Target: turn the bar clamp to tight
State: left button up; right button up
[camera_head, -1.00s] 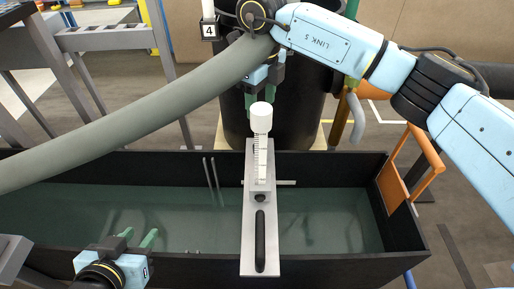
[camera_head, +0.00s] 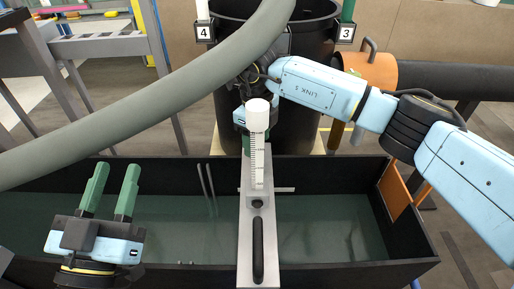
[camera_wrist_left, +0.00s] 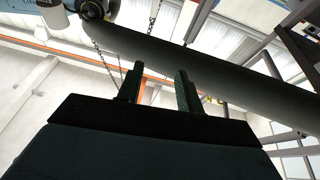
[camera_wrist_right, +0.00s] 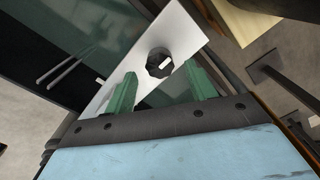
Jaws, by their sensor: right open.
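In the right wrist view a dark, many-sided knob (camera_wrist_right: 159,62) with a white mark stands on a pale metal plate (camera_wrist_right: 112,92); I take it as the bar clamp. My right gripper (camera_wrist_right: 161,76) is open, its green fingers on either side of the knob's line. I cannot tell whether they touch it. In the head view the plate (camera_head: 244,235) spans the tank, and my right gripper (camera_head: 245,142) is at its far end, partly hidden by a white graduated column (camera_head: 257,130). The knob is hidden there. My left gripper (camera_head: 115,175) is open and empty over the tank's left part.
The black-walled tank (camera_head: 335,272) holds greenish water. A thick grey hose (camera_head: 150,103) crosses the upper left. Two thin rods (camera_head: 208,185) stand left of the plate. A black barrel (camera_head: 300,110) stands behind, with an orange pipe end (camera_head: 372,70) beside it.

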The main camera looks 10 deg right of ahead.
pick_arm(q)
jog(key=shift+s+r+t+h+b, duration=0.15)
jog(key=shift+s+r+t, duration=0.15)
jog(key=shift+r+t, duration=0.2)
jog(key=shift+s+r+t+h+b, duration=0.15)
jog(key=shift+s+r+t, duration=0.1)
jog(key=shift+r+t, duration=0.25)
pick_arm(e)
jog(key=shift+f, duration=1.2)
jog(key=c, duration=1)
